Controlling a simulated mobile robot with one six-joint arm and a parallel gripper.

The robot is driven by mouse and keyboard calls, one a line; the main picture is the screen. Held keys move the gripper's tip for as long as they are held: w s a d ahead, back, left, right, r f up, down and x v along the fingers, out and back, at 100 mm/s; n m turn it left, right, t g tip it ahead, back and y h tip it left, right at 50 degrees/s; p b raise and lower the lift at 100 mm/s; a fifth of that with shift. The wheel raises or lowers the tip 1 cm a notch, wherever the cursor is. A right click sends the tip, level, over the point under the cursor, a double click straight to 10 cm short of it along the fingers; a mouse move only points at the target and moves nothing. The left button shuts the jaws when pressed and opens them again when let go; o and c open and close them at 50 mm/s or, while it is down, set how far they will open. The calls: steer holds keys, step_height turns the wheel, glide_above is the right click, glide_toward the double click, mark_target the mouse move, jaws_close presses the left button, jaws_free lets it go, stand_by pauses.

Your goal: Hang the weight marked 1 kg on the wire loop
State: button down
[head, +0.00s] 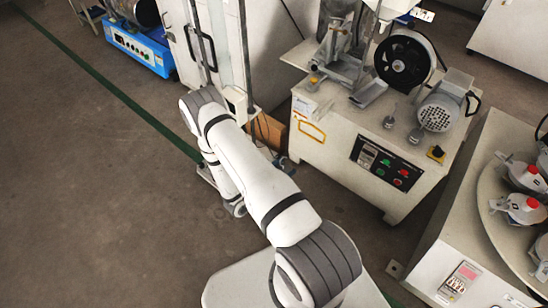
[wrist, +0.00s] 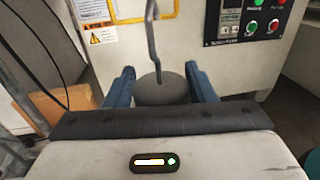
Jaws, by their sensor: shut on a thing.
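In the wrist view my gripper (wrist: 159,72) has its two blue fingers shut on a grey round weight (wrist: 160,94). A bent metal rod rises from the top of the weight and runs out of the upper edge. I see no 1 kg mark on the side facing me. Two small grey weights (head: 389,121) (head: 416,134) stand on top of the beige machine (head: 340,165).
The beige machine carries a black wheel (head: 404,60), a motor (head: 437,112) and a button panel (head: 385,163). In the wrist view its front is close ahead. A cardboard box (wrist: 68,103) and a black cable are at left. Another bench (head: 468,250) is at right.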

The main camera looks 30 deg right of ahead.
steer(key=shift+d+f, duration=0.1)
steer(key=shift+d, duration=0.1)
steer(key=w+f+b+x, duration=0.1)
steer(key=x, duration=0.6)
steer(key=w+f+b+x, duration=0.1)
steer(key=b+x, duration=0.1)
steer(key=x, duration=0.6)
steer(key=shift+w+f, duration=0.2)
steer(key=shift+w, duration=0.1)
stand_by(1.7)
steer(key=shift+s+f+b, duration=0.1)
steer(key=shift+f+b, duration=0.35)
steer(key=shift+b, duration=0.05)
stand_by(0.7)
steer(key=c, duration=0.6)
jaws_free()
steer(key=shift+o, duration=0.2)
steer(key=p+v, duration=0.2)
steer(key=v, duration=0.6)
